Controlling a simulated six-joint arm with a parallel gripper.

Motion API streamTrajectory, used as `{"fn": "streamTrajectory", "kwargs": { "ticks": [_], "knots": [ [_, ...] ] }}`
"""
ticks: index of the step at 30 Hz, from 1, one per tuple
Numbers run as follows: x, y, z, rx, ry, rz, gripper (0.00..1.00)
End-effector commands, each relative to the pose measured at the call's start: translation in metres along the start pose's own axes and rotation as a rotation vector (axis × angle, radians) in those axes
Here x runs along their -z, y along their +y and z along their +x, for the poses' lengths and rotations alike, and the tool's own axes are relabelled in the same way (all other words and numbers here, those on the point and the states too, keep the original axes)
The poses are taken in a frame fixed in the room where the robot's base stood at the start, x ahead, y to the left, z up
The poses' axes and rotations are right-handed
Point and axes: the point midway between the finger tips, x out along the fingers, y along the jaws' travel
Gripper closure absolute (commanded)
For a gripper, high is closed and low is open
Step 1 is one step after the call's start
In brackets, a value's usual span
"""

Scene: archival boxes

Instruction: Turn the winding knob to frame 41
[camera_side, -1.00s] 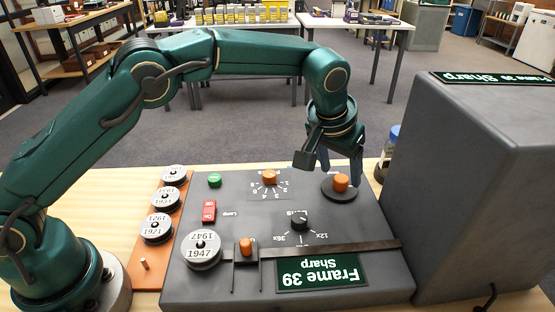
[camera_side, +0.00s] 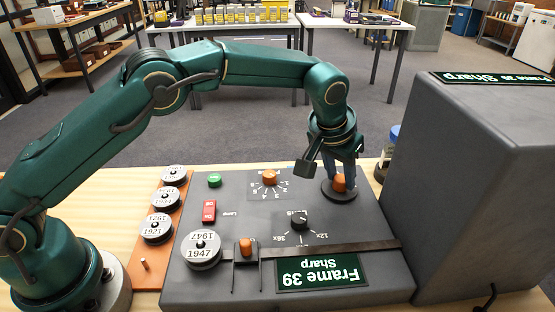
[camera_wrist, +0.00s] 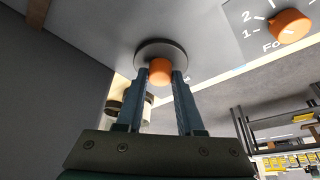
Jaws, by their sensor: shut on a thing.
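The winding knob (camera_side: 340,183) is an orange knob on a round dark disc at the panel's far right corner. In the wrist view the orange knob (camera_wrist: 160,71) sits between my two fingertips. My gripper (camera_side: 342,172) points down over it and is shut on it, one finger on each side (camera_wrist: 161,80). The display (camera_side: 321,272) on the panel reads "Frame 39 Sharp", upside down in the side view. The screen top (camera_side: 492,78) also shows "Frame 39 Sharp".
The panel also carries an orange focus knob (camera_side: 269,177), a black magnification knob (camera_side: 299,220), a red lamp switch (camera_side: 209,211), a green button (camera_side: 214,180) and an orange lever (camera_side: 246,246). Labelled reels (camera_side: 163,200) stand at left. A tall grey box (camera_side: 470,190) rises close right.

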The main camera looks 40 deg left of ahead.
Motion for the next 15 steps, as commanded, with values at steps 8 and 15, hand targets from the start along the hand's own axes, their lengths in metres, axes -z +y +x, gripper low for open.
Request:
{"fn": "streamTrajectory", "kwargs": {
  "ticks": [8,15],
  "knots": [
    [-0.0002,-0.002,0.0,-0.056,-0.003,0.138,1.0],
    [-0.0001,-0.0029,0.0,-0.13,-0.004,0.311,1.0]
  ]
}}
